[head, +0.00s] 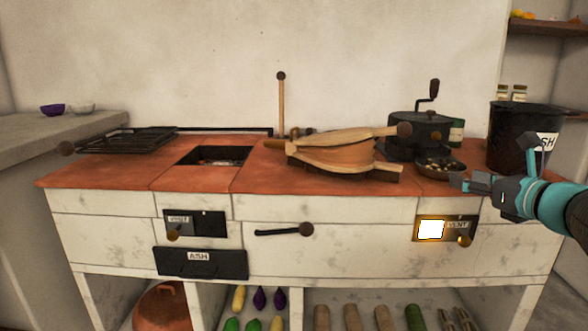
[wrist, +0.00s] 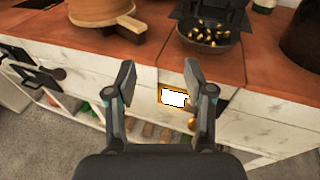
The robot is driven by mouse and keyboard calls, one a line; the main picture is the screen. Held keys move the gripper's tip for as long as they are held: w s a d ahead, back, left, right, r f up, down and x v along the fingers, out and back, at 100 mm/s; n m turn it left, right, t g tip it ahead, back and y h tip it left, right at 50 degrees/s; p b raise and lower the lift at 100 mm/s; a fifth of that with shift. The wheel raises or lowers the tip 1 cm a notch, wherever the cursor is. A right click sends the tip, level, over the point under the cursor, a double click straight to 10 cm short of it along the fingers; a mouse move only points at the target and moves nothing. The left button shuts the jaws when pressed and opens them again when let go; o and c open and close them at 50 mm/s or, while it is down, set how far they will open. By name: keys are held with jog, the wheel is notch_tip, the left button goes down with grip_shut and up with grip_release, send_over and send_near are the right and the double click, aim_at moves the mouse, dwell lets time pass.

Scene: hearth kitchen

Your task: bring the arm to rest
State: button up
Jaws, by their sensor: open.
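My gripper (head: 470,182) is at the right of the head view, in front of the counter's right front edge. In the wrist view my gripper (wrist: 158,82) is open, with its two fingers apart and nothing between them. Beyond the fingers the counter front shows a lit white panel (wrist: 174,98). The same lit panel (head: 431,229) sits beside a knob at the vent label in the head view. My arm (head: 555,205) reaches in from the right edge.
The counter (head: 110,172) holds bellows (head: 340,155), a grinder (head: 418,130), a small pan (head: 440,166) of pieces close to my gripper, and a dark ash bucket (head: 515,135). A grate (head: 125,140) lies at left. Shelves below hold vegetables. Floor in front is free.

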jog(key=s+a+f+n+g+y+p, duration=0.1)
jog(key=s+a+f+n+g+p, duration=0.15)
jog(key=s+a+n+g, duration=0.4)
jog(key=s+a+f+n+g+p, duration=0.1)
jog(key=s+a+f+n+p, duration=0.15)
jog(key=a+n, duration=0.7)
jog(key=s+a+f+n+g+h+p, duration=0.1)
jog(key=s+f+n+h, duration=0.1)
jog(key=s+n, duration=0.5)
jog(key=s+a+f+n+g+h+p, duration=0.1)
jog(key=s+a+f+n+h+p, duration=0.1)
jog(key=s+n, duration=0.6)
notch_tip(320, 180, down, 3)
jog(key=shift+s+a+r+n+g+h+p, duration=0.15)
jog(key=shift+a+r+n+g+h+p, duration=0.15)
jog(key=shift+n+h, duration=0.4)
